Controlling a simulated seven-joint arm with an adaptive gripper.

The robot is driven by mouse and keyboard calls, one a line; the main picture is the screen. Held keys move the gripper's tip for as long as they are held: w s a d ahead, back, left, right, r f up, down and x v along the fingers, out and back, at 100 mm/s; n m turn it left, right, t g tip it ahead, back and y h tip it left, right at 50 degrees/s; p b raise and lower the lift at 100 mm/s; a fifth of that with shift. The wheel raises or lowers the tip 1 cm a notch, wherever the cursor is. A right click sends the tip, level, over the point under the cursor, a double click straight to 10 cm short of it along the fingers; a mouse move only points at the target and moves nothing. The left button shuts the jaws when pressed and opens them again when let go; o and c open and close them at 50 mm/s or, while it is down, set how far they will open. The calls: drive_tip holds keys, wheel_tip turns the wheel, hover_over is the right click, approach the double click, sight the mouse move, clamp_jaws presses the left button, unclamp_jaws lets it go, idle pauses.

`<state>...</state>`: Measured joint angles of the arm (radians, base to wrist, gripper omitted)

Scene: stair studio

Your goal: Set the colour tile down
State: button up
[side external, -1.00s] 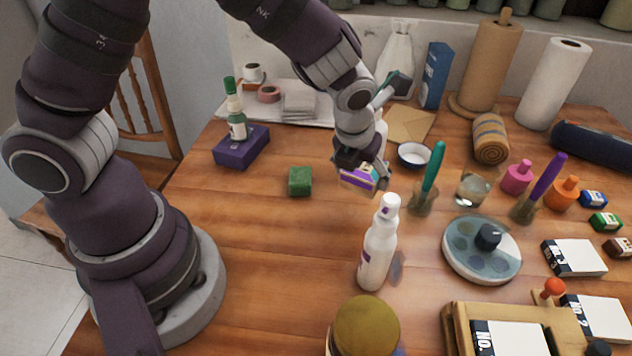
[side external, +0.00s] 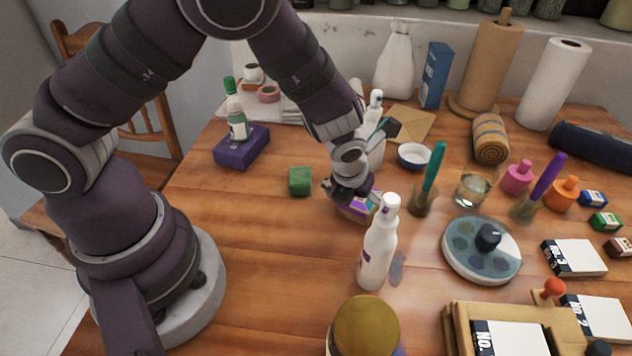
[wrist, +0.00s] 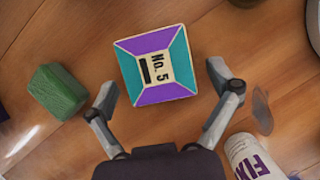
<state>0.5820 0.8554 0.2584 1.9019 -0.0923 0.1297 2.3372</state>
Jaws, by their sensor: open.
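The colour tile (wrist: 128,66) is a squarish block with purple and teal sides and a pale centre marked "No. 5". In the wrist view it appears to lie flat on the wooden table, slightly turned. My gripper (wrist: 164,82) is open, with one finger on each side near the tile's lower part and gaps showing between them. In the side view the tile (side external: 352,212) is partly hidden below my gripper (side external: 350,192), and its underside cannot be seen.
A green sponge-like block (side external: 300,181) lies left of the tile. A white bottle (side external: 378,250) stands close in front, right of it. A bowl (side external: 413,156), a brush holder (side external: 421,203) and a round palette (side external: 482,267) are to the right. Table front left is clear.

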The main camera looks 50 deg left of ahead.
drive_tip(key=v, duration=1.2)
drive_tip(key=s+a+r+n+h, duration=0.1)
drive_tip(key=s+a+r+n, duration=0.3)
drive_tip(key=n, duration=1.1)
drive_tip(key=s+a+r+n+t, duration=0.1)
drive_tip(key=s+a+r+n, duration=0.2)
drive_tip(key=n, duration=1.3)
drive_tip(key=shift+s+a+r+n+h, duration=0.3)
drive_tip(key=shift+s+a+r+h, duration=0.1)
drive_tip(key=shift+s+r, duration=0.8)
